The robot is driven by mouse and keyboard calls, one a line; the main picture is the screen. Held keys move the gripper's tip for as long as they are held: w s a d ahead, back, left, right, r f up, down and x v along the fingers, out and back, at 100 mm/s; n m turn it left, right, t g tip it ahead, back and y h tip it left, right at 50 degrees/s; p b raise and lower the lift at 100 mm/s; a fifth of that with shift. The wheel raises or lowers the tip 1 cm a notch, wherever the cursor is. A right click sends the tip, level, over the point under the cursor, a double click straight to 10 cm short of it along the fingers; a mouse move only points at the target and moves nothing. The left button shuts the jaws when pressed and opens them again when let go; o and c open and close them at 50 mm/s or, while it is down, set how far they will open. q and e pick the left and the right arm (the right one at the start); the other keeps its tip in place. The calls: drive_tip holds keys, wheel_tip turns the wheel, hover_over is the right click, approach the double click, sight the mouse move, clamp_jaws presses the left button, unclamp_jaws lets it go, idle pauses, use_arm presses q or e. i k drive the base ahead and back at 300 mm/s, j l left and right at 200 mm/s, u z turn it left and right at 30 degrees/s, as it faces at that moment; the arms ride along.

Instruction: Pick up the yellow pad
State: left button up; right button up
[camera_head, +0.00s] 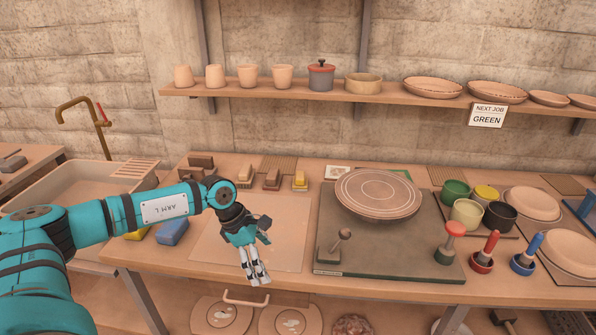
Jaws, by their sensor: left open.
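A yellow pad (137,235) lies near the left front of the workbench, beside a blue pad (172,232). My left forearm passes over the yellow pad and hides part of it. My left gripper (259,276) is open and empty, pointing down over the front of the pale board (210,240), to the right of both pads. My right gripper is not in view.
A dark turntable base (400,255) with a round wheel head (378,194) stands right of my gripper. Colored cups (467,213) and stamps (485,252) are farther right. A sink (80,190) is left. A shelf (390,97) with pots runs above. The pale board is mostly clear.

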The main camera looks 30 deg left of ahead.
sight(300, 181)
drive_tip(key=i+j, duration=1.1)
drive_tip(key=j, duration=0.25)
